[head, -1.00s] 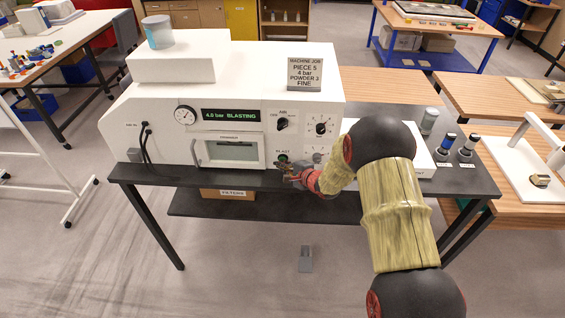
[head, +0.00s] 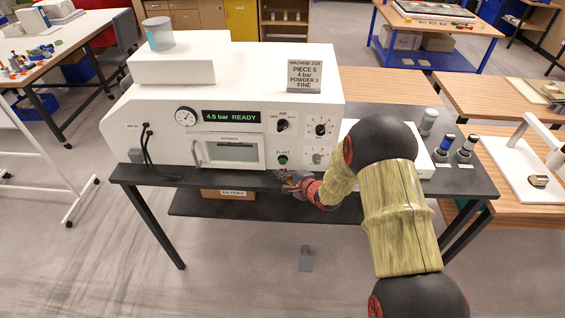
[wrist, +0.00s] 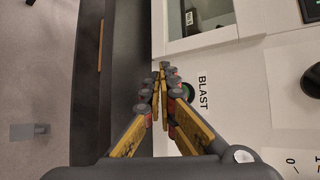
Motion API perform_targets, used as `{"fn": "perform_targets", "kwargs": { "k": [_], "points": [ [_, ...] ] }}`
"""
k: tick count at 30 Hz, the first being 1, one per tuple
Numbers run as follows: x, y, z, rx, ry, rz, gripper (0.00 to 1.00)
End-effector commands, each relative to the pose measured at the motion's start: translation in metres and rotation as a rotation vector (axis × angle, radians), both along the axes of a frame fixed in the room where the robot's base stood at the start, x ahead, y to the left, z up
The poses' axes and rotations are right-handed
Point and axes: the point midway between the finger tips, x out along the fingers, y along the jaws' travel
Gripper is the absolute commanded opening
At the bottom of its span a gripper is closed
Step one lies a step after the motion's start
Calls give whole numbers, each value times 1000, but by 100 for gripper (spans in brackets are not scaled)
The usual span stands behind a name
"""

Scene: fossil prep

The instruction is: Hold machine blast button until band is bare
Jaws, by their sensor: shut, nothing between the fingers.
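The white blasting machine (head: 160,110) stands on the dark bench. Its display (head: 231,116) reads "4.0 bar READY". The green blast button (head: 283,160) is in plain view on the front panel under the word BLAST. In the wrist view the button (wrist: 188,91) is partly hidden behind my gripper. My gripper (head: 284,177) is shut and empty, just below the button and apart from it in the head view. It also shows in the wrist view (wrist: 162,68). The machine's window (head: 234,152) is dark, and no band can be made out inside.
A job card (head: 304,75) on the machine reads piece 5, 4 bar, powder 3, fine. Several small bottles (head: 465,150) stand on the bench at right. A grey pedal-like block (head: 305,258) lies on the floor.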

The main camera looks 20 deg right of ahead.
Motion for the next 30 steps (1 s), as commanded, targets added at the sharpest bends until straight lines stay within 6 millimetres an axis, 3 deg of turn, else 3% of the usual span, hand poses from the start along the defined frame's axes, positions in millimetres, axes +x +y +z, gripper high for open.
{"fn": "perform_targets", "kwargs": {
  "k": [10,30],
  "points": [
    [-26,9,1,2,-1,0,0],
    [-27,9,1,0,-1,0,0]
  ]
}}
